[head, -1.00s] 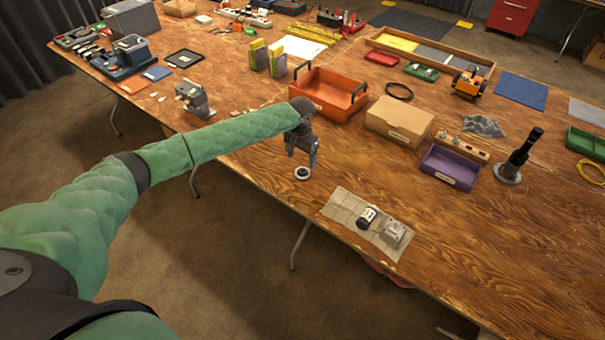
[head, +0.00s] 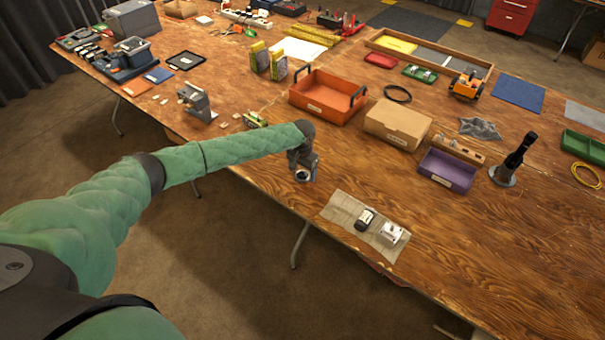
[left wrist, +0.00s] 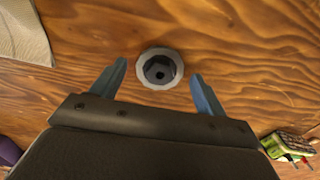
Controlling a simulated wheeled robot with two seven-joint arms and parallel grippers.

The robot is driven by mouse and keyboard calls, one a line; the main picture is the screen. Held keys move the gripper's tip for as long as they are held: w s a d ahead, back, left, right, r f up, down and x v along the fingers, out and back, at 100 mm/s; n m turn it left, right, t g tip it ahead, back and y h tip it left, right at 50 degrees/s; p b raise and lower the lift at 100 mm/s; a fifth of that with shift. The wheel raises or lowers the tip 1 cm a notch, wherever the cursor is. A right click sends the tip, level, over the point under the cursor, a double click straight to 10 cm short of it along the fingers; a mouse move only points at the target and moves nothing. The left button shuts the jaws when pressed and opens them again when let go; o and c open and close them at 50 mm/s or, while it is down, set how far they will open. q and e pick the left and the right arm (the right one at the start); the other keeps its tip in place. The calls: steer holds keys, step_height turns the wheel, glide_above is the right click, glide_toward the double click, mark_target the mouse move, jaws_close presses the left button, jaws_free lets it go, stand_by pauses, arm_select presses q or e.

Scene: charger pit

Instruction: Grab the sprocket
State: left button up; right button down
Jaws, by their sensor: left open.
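The sprocket, a small pale ring with a dark hub and a centre hole, lies flat on the wooden table (head: 440,262) near its front edge. In the head view the sprocket (head: 302,176) is partly hidden by my left gripper (head: 304,174), which is right over it. In the left wrist view the sprocket (left wrist: 159,69) shows between the two blue-grey fingertips of the open left gripper (left wrist: 157,70). Gaps show on both sides, and neither finger touches it. How far the fingertips are above the table is hard to tell. My right gripper is not in view.
A brown cloth (head: 343,208) with a black cylinder (head: 365,219) and a metal block (head: 392,233) lies right of the gripper. An orange tray (head: 325,110), a cardboard box (head: 392,126) and a purple bin (head: 446,170) stand behind. The table around the sprocket is clear.

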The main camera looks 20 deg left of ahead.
arm_select(q)
steer(key=shift+f, duration=0.25)
steer(key=c, duration=1.1)
steer(key=shift+r, duration=0.1)
